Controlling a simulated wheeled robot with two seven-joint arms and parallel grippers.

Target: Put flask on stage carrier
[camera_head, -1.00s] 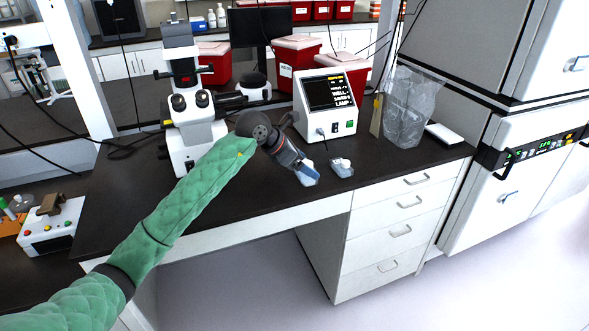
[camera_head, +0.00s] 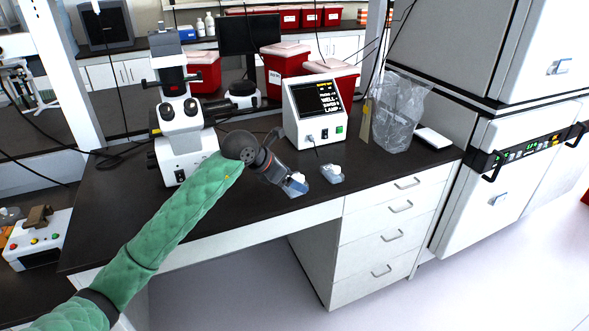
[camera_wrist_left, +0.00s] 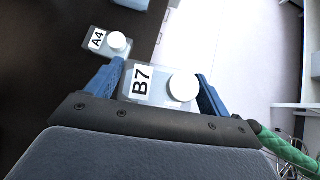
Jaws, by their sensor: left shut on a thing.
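A clear flask labelled B7 with a white cap (camera_wrist_left: 184,88) sits between the blue fingers of my left gripper (camera_wrist_left: 160,88). In the head view my left gripper (camera_head: 283,180) is shut on this flask (camera_head: 296,184) near the front edge of the dark bench. A second flask, labelled A4 (camera_wrist_left: 108,42), stands on the bench apart from the gripper; it also shows in the head view (camera_head: 332,173), just right of the held flask. The microscope (camera_head: 180,115) stands at the back left; its stage is partly hidden. My right gripper is not in view.
A monitor unit (camera_head: 316,112) stands behind the flasks. A clear bag (camera_head: 402,112) and a white box (camera_head: 433,138) are further right on the bench (camera_head: 380,165). Red bins (camera_head: 288,68) are behind. Bench space left of the flasks is clear.

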